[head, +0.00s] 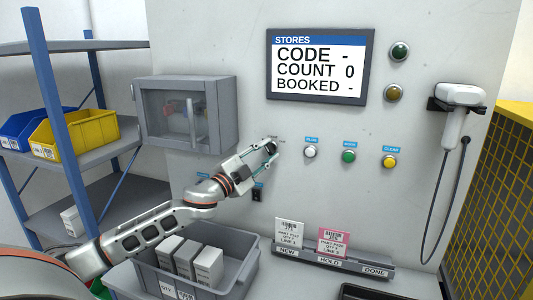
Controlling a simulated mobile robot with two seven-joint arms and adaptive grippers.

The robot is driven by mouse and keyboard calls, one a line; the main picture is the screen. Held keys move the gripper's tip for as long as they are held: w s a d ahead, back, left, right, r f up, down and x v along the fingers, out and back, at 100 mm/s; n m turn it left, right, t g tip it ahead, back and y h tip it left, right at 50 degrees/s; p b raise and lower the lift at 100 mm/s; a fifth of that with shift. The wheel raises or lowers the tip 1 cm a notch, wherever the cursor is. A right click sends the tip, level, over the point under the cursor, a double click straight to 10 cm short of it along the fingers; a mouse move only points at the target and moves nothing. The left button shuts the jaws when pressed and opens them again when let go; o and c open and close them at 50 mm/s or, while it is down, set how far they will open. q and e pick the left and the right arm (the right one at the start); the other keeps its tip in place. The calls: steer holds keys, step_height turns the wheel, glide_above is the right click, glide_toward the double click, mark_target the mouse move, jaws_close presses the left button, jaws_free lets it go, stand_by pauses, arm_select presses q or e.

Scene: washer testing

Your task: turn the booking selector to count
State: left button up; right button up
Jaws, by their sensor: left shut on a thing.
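My left gripper (270,148) reaches up to the grey wall panel, left of the row of buttons. Its fingers are shut on the booking selector, which they almost wholly hide. I cannot read the selector's label or see which way its knob points. The stores screen (318,68) above reads CODE -, COUNT 0 and BOOKED -. My right gripper is not in view.
White (310,152), green (348,156) and yellow (389,162) buttons sit to the right. A scanner (457,105) hangs at far right. A grey cabinet (184,143) juts out at left. Below stand a grey tote (243,268) with boxes and a card rack (338,263).

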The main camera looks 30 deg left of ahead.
arm_select(q)
steer(key=m+g, duration=0.1)
steer(key=m, duration=0.2)
steer(key=m+g, duration=0.1)
steer(key=m, duration=0.2)
steer(key=shift+r+h, duration=0.2)
steer(key=shift+h, duration=0.1)
stand_by(0.4)
steer(key=o, duration=1.1)
steer(key=s+a, duration=0.1)
steer(key=s, duration=0.6)
steer(key=shift+s+a, duration=0.15)
steer(key=shift+s, duration=0.05)
